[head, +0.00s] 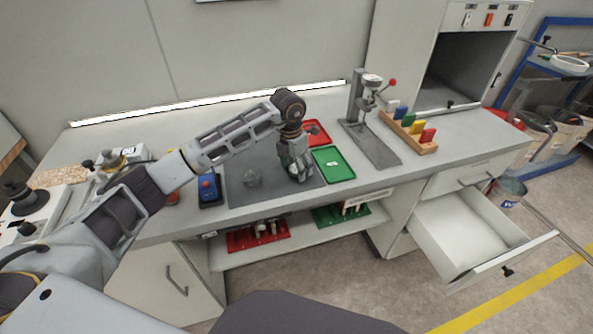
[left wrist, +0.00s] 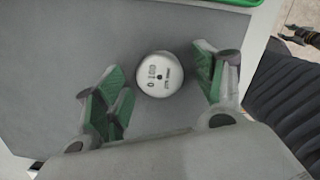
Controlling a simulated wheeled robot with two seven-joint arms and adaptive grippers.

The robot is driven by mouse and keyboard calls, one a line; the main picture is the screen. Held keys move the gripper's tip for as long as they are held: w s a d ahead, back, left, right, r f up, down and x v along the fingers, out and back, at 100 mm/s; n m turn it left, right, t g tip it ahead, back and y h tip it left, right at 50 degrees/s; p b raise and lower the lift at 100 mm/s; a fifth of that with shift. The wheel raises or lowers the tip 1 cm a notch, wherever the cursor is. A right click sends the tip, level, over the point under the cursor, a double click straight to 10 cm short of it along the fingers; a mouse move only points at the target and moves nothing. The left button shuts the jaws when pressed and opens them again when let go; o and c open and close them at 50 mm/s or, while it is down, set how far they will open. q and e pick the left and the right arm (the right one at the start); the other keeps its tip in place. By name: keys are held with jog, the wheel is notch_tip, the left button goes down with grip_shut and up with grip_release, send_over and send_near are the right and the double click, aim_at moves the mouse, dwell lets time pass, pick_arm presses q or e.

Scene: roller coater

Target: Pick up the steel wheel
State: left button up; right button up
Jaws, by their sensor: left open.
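The steel wheel (left wrist: 160,74) is a small round pale disc with dark lettering and a dark centre spot. In the left wrist view it lies on the grey mat (left wrist: 45,75), between the green-padded fingers of my left gripper (left wrist: 158,88). The fingers are open on either side, with visible gaps to the wheel. In the head view my left gripper (head: 298,168) points down over the right part of the mat (head: 240,161) and largely hides the wheel. My right gripper does not show.
A green tray (head: 333,164) and a red tray (head: 316,133) lie right of the mat. A drill-press-like stand (head: 357,100) and a wooden block rack (head: 409,132) stand farther right. A blue box (head: 208,188) is left of the mat. An open drawer (head: 470,235) juts out at right.

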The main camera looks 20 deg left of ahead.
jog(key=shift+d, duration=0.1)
pick_arm(q)
jog(key=c, duration=1.2)
jog(key=shift+o, duration=0.2)
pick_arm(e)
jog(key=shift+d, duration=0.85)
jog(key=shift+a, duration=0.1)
pick_arm(q)
jog(key=shift+r, duration=0.7)
notch_tip(320, 180, up, 4)
jog(key=shift+r, duration=2.3)
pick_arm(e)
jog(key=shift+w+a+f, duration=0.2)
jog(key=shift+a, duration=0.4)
